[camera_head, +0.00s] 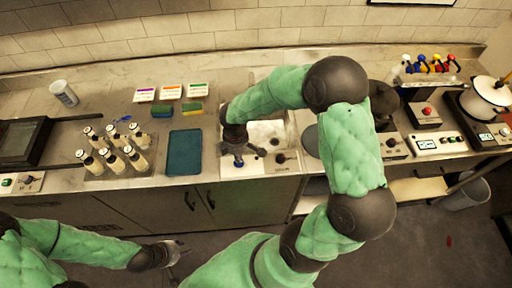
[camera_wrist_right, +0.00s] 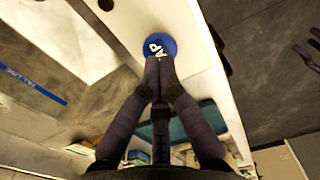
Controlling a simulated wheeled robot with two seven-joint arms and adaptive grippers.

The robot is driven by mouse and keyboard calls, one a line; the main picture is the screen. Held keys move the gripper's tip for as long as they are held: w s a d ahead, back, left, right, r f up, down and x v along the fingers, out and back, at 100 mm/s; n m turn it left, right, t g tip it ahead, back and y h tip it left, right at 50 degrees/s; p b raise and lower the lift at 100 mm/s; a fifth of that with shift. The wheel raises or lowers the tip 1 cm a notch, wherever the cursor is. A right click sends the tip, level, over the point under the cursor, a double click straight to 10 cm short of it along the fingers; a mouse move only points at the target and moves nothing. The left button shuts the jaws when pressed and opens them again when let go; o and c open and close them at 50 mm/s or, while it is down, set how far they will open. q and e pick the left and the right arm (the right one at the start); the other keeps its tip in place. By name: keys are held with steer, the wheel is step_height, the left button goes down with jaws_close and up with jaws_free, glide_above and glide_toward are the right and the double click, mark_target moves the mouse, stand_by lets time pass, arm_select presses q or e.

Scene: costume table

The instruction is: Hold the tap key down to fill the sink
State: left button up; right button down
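The blue round tap key (camera_head: 238,163) with white lettering sits on a pale panel at the front of the sink (camera_head: 268,128). In the right wrist view the key (camera_wrist_right: 158,42) lies right at my right gripper's fingertips (camera_wrist_right: 160,66), which are together with nothing between them. The tips overlap the key's edge; I cannot tell whether it is pressed down. In the head view my right gripper (camera_head: 238,153) points down over the key, and my arm hides part of the sink. My left gripper (camera_head: 175,252) hangs low in front of the counter, empty, with its fingers apart.
A dark knob (camera_head: 280,158) is right of the key. Left of the sink are a blue-green tray (camera_head: 185,152), several bottles (camera_head: 115,155) and small labelled boxes (camera_head: 171,92). Devices with buttons (camera_head: 438,143) stand to the right. The floor in front is mostly clear.

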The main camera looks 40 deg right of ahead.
steer(key=shift+f+b, duration=1.05)
steer(key=shift+f, duration=0.35)
stand_by(6.6)
